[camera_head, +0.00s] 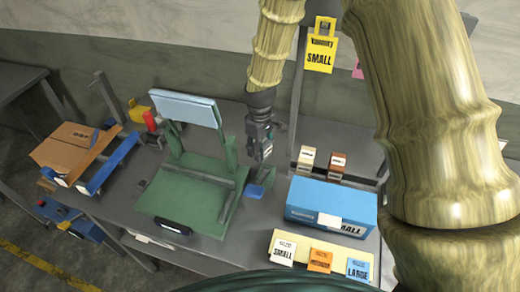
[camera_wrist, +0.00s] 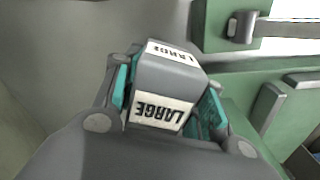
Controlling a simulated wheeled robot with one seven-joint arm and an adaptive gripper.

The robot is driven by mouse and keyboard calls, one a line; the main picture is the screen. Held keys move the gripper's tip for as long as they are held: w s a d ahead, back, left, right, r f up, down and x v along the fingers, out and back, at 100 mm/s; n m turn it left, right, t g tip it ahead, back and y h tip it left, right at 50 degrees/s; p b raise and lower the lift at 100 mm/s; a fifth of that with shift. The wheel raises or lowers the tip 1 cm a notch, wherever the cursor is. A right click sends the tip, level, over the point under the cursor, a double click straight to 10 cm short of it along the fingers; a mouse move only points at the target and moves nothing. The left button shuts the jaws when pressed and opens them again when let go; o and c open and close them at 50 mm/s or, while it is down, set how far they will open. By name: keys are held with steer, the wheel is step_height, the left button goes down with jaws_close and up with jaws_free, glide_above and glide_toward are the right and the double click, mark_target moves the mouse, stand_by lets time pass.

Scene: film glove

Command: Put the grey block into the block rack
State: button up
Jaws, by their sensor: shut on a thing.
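The grey block (camera_wrist: 168,74) with white LARGE labels is between the teal finger pads of my gripper (camera_wrist: 166,97) in the wrist view. My gripper is shut on it. In the head view my gripper (camera_head: 263,153) hangs above the table, beside the right edge of the green machine; the block is too small to make out clearly there. A low group of small labelled blocks, one with a pale top (camera_head: 307,154) and one with a red-brown top (camera_head: 338,158), stands to the right of my gripper, behind the blue box. I cannot tell the rack's own outline under them.
The green machine (camera_head: 181,207) with a raised pale blue panel (camera_head: 187,106) stands left of my gripper. A blue box (camera_head: 331,203) and a cream strip with SMALL, orange and LARGE tags (camera_head: 319,262) are at right. A thin post with a yellow SMALL sign (camera_head: 320,53) rises behind.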

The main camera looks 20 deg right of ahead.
steer(key=shift+f, duration=0.8)
steer(key=shift+f, duration=0.15)
steer(key=o, duration=1.1)
